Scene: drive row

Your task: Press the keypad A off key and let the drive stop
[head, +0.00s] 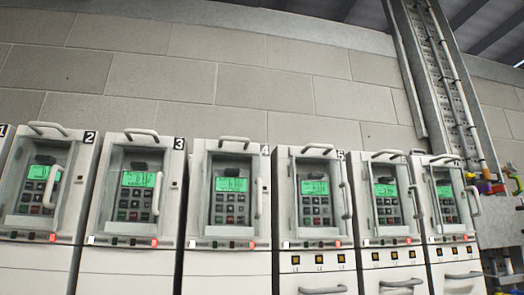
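A row of grey drive cabinets stands along the wall, each with a keypad in a framed recess under a lit green display. From left, keypads show on the first (40,198), second (134,203), third (230,208), fourth (316,210), fifth (387,209) and sixth (448,209) cabinets in view. Each has small dark keys with some red and green ones. I cannot read any letter A or tell which key is the off key. The display text is too small to read. Neither of my grippers is in view.
Number plates, such as 2 (90,137) and 3 (179,143), mark the cabinet tops. Red lamps (154,243) glow below the recesses. Vertical handles (258,198) stick out beside the keypads. A cable tray (450,90) and coloured items (485,187) are at right.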

